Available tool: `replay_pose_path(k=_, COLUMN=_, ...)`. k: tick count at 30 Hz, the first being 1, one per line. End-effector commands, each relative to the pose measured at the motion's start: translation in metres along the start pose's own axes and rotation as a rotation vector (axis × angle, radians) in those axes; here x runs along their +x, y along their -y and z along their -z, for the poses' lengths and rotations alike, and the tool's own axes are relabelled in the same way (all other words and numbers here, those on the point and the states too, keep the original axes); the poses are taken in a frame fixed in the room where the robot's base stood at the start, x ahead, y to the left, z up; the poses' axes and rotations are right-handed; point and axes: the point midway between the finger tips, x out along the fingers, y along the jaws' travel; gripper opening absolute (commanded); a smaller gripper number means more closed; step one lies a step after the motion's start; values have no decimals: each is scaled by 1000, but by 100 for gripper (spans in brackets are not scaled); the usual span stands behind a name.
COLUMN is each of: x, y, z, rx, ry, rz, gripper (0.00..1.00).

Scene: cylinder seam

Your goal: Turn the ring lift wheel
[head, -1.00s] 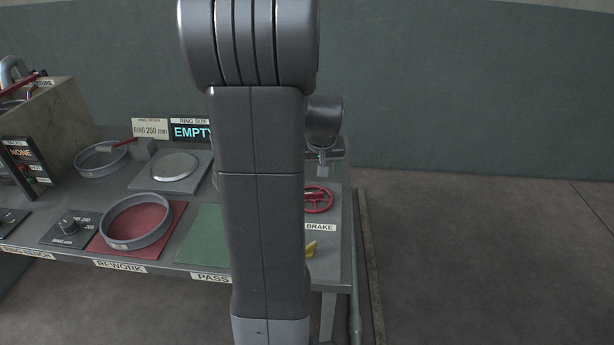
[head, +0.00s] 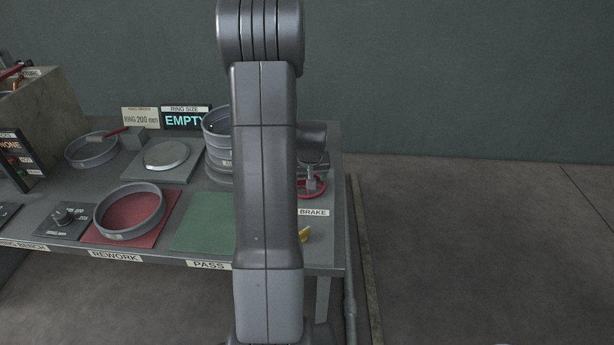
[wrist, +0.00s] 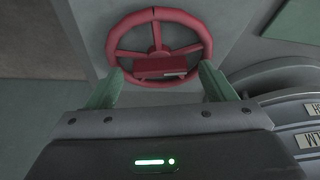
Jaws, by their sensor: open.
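A red spoked handwheel (head: 304,195) sits near the bench's right end, behind the BRAKE label, partly hidden by my arm and gripper. In the wrist view the wheel (wrist: 158,17) lies just beyond my fingertips, with its hub (wrist: 160,68) between them. My gripper (wrist: 158,80) is open, its two green fingers apart and nothing held. In the head view my gripper (head: 312,182) is over the wheel. I cannot tell whether the fingers touch it.
A stack of grey rings (head: 217,132) stands left of my arm, close beside the gripper in the wrist view (wrist: 290,105). A yellow lever (head: 305,235) is at the bench's front edge. A grey ring (head: 130,215) lies on the red REWORK pad. The green PASS pad (head: 203,222) is bare.

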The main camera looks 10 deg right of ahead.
Motion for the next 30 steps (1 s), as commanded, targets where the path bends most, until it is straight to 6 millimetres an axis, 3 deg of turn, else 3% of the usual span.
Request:
replay_pose_path(k=10, x=2, y=0, z=0, rx=0, ry=0, rz=0, gripper=74)
replay_pose_path(k=17, x=2, y=0, z=0, rx=0, ry=0, rz=0, gripper=32)
replay_pose_path(k=30, x=4, y=1, z=0, rx=64, ry=0, rz=-26, gripper=32)
